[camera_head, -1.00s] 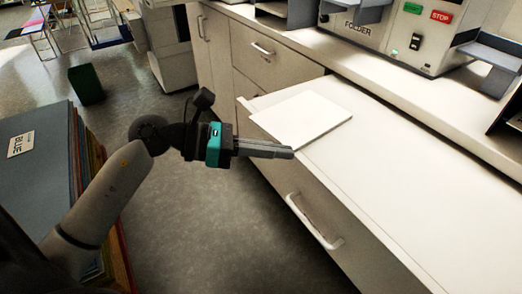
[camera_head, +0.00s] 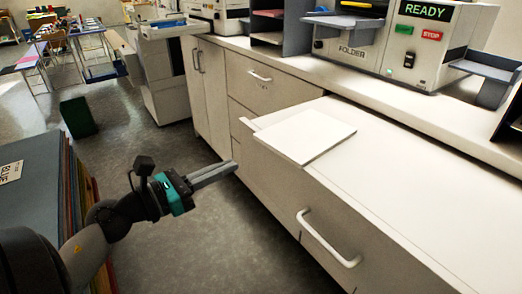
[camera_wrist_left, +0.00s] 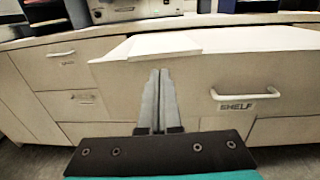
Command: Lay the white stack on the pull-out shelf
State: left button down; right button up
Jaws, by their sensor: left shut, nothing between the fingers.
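The white stack (camera_head: 306,135) lies flat on the far left part of the pull-out shelf (camera_head: 400,195), which is slid out from the cabinet. In the left wrist view the stack (camera_wrist_left: 166,45) shows at the shelf's front edge, above the shelf front (camera_wrist_left: 195,85) with its handle and SHELF label. My left gripper (camera_head: 234,166) is shut and empty, in front of the shelf and below and left of the stack, apart from it. Its closed fingers show in the left wrist view (camera_wrist_left: 159,75). My right gripper is not in view.
The folder machine (camera_head: 400,40) with a READY display stands on the counter behind the shelf. A shelf handle (camera_head: 328,240) sticks out in front. A table with coloured sheets marked BLUE (camera_head: 25,190) stands at left. Open floor lies between it and the cabinets.

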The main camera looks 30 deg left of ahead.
aim_at(272, 146)
pick_arm(q)
jog(key=p+x, duration=0.1)
jog(key=x, duration=0.8)
jog(key=shift+w, duration=0.15)
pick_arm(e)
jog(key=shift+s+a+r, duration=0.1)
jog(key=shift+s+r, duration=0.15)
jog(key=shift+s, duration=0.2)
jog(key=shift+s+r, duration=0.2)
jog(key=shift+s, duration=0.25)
pick_arm(q)
jog(key=shift+w+d, duration=0.1)
